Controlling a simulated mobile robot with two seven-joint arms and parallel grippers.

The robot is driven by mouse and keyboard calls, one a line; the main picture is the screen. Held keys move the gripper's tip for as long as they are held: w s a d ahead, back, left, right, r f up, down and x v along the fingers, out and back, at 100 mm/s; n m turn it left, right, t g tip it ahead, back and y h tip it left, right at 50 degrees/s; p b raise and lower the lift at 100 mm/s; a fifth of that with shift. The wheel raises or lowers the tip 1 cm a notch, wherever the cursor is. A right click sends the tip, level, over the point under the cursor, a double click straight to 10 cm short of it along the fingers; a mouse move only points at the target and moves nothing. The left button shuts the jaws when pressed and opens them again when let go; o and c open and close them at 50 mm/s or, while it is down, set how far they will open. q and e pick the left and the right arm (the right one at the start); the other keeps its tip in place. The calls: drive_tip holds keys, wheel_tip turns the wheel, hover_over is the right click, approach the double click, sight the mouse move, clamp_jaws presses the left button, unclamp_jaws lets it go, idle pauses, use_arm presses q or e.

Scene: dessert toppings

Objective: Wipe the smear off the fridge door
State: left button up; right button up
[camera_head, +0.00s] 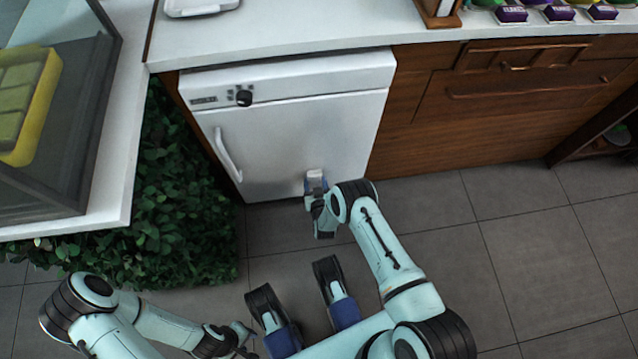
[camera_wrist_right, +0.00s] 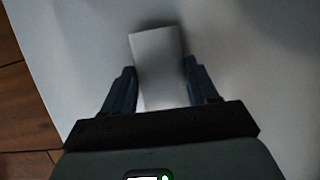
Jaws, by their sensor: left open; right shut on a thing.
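The fridge (camera_head: 290,125) is a white unit under the counter, with a black knob and a white handle on its closed door. My right gripper (camera_head: 316,184) is low in front of the door, towards its right side. It is shut on a small white block (camera_head: 315,175). In the right wrist view the white block (camera_wrist_right: 157,55) sits between the two blue fingers, at or very close to the pale door surface (camera_wrist_right: 245,70); contact is hard to tell. I cannot make out a smear on the visible door. My left gripper (camera_head: 246,336) is open and empty, low at the bottom of the view.
The white counter (camera_head: 300,30) runs above the fridge. Wooden drawers (camera_head: 500,95) stand to its right, and a leafy green hedge (camera_head: 190,200) to its left. A glass case (camera_head: 70,150) with a yellow tray is at the far left. The tiled floor (camera_head: 520,240) at right is clear.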

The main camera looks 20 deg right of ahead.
sight(296, 179)
drive_tip(key=shift+w+a+b, duration=0.3)
drive_tip(key=shift+a, duration=0.55)
drive_tip(key=shift+w+a+b, duration=0.25)
drive_tip(key=shift+a, duration=0.6)
drive_tip(key=shift+w+a+b, duration=0.3)
drive_tip(key=shift+a, duration=0.55)
drive_tip(key=shift+w+a, duration=0.2)
drive_tip(key=shift+a, duration=0.25)
drive_tip(key=shift+r, duration=0.1)
drive_tip(key=s+a+p, duration=0.1)
drive_tip(key=s+p, duration=0.2)
drive_tip(key=s, duration=0.3)
drive_tip(key=shift+a, duration=0.35)
